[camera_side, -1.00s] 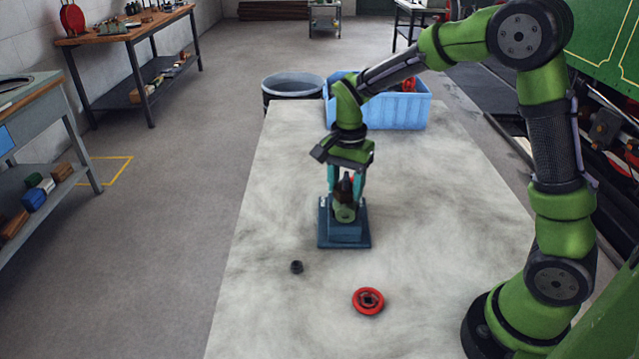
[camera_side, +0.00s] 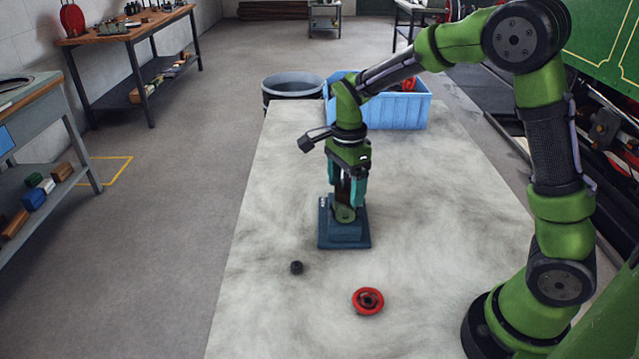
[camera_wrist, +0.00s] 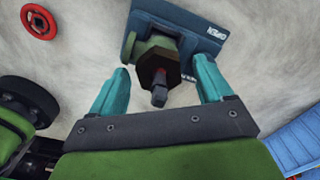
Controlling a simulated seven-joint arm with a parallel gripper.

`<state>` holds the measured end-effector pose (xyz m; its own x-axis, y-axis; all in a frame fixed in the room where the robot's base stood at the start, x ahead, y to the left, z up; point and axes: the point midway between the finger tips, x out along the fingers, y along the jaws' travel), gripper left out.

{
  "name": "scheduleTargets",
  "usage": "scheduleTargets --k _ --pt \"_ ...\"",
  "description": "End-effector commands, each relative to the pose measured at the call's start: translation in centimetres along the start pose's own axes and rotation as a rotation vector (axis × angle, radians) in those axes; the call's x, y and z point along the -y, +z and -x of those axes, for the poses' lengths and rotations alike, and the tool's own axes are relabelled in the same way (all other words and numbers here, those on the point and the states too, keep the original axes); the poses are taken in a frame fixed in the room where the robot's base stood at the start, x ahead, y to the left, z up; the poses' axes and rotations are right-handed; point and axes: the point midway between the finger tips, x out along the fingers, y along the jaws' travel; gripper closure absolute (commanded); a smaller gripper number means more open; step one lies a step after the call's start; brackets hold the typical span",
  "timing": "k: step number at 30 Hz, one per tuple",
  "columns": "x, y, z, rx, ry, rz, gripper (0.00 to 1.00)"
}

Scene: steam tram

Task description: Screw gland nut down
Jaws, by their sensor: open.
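The gland nut (camera_wrist: 158,68) is a dark brass hexagonal piece with a dark stem through its middle. It sits on the green valve body (camera_side: 345,215), which is fixed to a blue base (camera_side: 343,241) on the table. My gripper (camera_side: 346,201) points down over the valve with teal fingers. In the wrist view the fingers of my gripper (camera_wrist: 161,78) are open, one on each side of the nut, with gaps visible. In the side view the fingers largely hide the nut, and I cannot tell its thread depth.
The table's right side is clear.

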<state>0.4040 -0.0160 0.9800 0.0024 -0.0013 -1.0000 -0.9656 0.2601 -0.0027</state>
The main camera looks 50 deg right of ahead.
Motion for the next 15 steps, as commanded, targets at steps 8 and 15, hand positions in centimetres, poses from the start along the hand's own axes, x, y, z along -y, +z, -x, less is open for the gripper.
scheduleTargets --k 8,15 --pt "-0.06 0.02 -0.04 0.0 0.002 0.001 0.12" --pt "-0.02 0.04 0.47 0.0 0.0 0.002 0.12"
